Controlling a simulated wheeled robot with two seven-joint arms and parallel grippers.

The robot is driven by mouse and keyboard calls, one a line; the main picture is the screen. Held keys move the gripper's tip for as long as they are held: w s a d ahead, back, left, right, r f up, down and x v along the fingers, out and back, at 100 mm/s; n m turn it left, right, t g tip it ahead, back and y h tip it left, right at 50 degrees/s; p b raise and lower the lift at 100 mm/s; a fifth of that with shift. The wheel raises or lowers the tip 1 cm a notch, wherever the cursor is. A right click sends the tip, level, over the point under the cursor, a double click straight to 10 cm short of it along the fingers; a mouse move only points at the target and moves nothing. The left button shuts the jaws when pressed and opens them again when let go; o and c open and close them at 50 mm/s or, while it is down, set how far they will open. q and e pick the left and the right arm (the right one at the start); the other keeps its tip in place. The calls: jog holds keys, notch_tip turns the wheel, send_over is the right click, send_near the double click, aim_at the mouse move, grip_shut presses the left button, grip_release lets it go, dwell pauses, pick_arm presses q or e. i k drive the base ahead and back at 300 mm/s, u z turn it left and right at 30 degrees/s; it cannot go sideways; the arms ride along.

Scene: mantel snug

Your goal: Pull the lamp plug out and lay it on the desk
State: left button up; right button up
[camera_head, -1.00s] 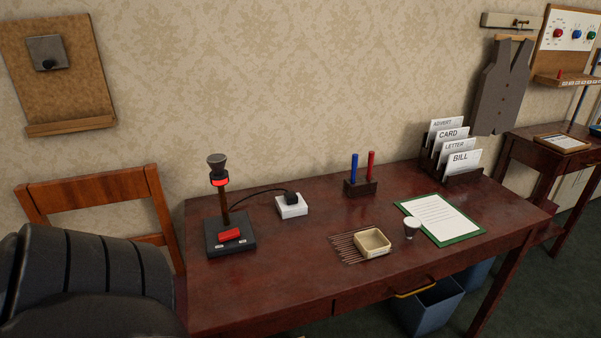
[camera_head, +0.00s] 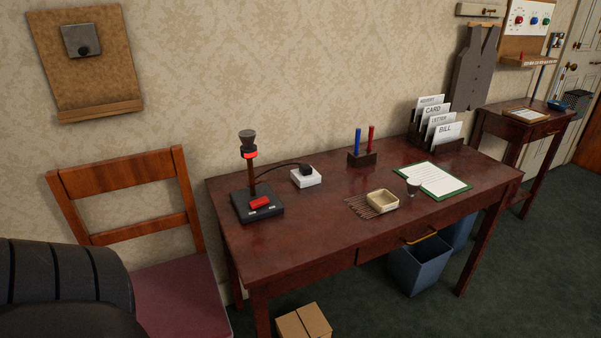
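The lamp (camera_head: 251,172) stands on its black base at the left end of the dark red desk (camera_head: 312,228). It has a red ring near its top and a red block on its base. A dark cable runs from the lamp to the black plug (camera_head: 306,168). The plug sits in the top of a white socket box (camera_head: 305,179) on the desk, right of the lamp. Neither of my grippers is in view. A dark ribbed shape fills the lower left corner.
A wooden chair (camera_head: 125,178) stands left of the desk. A pen holder (camera_head: 362,158), letter rack (camera_head: 440,144), green-edged sheet (camera_head: 431,180), small cup (camera_head: 413,187) and cream tray (camera_head: 382,203) are on the desk. A cardboard box (camera_head: 303,322) and blue bin (camera_head: 420,266) are on the floor.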

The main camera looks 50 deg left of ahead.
aim_at(306, 170)
jog(key=u, duration=0.7)
